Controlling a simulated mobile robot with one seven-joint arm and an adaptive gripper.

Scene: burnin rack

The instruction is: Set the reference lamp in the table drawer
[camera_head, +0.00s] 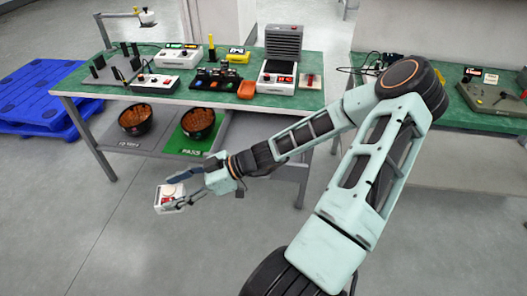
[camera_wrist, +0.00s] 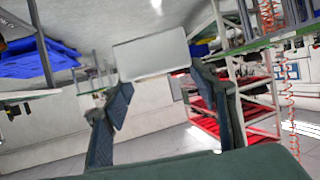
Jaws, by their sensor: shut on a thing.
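My gripper (camera_head: 190,187) is shut on a small white box with red on its front and a pale round top, which looks like the reference lamp (camera_head: 168,205). It is held out in front of the table (camera_head: 190,93), in the air. In the wrist view the held thing shows as a plain pale face (camera_wrist: 150,57) between the two dark fingers of my gripper (camera_wrist: 158,82). The table has a green top and a lower shelf. I cannot make out an open drawer in it.
Two dark bowls with orange insides (camera_head: 136,119) (camera_head: 198,123) stand on the lower shelf, on a grey and a green mat. Several devices crowd the tabletop, among them a grey vented unit (camera_head: 284,42). A second bench (camera_head: 480,116) is at right. Blue pallets (camera_head: 40,98) lie at left.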

